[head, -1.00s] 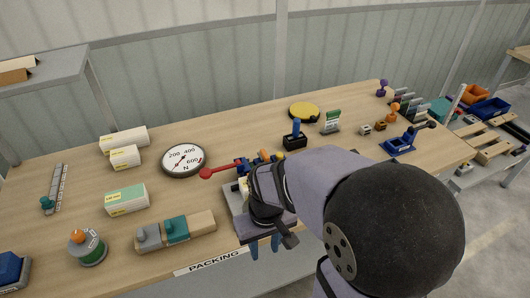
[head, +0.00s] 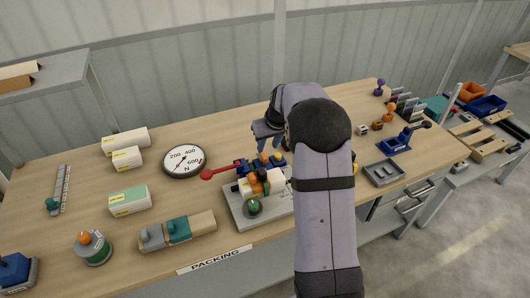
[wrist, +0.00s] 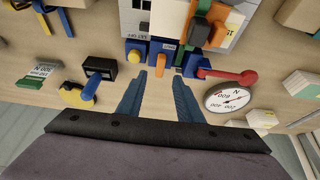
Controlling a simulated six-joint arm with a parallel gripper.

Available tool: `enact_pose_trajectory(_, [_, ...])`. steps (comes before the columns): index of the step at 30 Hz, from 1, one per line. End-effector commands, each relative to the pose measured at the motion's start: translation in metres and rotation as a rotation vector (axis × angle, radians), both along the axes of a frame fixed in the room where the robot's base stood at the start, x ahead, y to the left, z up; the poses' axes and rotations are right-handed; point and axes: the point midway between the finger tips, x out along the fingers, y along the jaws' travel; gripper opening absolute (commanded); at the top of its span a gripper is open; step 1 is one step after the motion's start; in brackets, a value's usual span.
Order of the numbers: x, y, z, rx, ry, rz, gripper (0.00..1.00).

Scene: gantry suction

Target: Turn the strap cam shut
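A white block (head: 275,182) with orange and green straps (head: 257,186) over it sits on a grey plate (head: 240,215) at the table's front. Blue blocks (wrist: 166,56) stand along the plate's far side, with a yellow knob (wrist: 134,56) and a small orange piece (wrist: 178,70). A red lever (head: 221,172) sticks out to the left of them; in the wrist view it points right (wrist: 232,76). Which part is the cam is unclear. My gripper (wrist: 160,80) is open and empty, its fingers pointing at the blue blocks. My arm hides the plate's right part.
A round dial (head: 184,160) lies left of the red lever. White boxes (head: 128,200), a grey and teal block (head: 177,231) and a small grey tray (head: 384,172) lie around. A blue-handled switch (wrist: 90,83) is close to my gripper in the wrist view.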

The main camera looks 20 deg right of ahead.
Motion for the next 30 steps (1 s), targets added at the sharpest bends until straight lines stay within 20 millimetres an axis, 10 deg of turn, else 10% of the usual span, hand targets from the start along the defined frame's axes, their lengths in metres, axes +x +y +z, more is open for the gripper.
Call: enact_pose_trajectory(30, [0.028,0.001,-0.067,0.001,0.001,0.0,0.33])
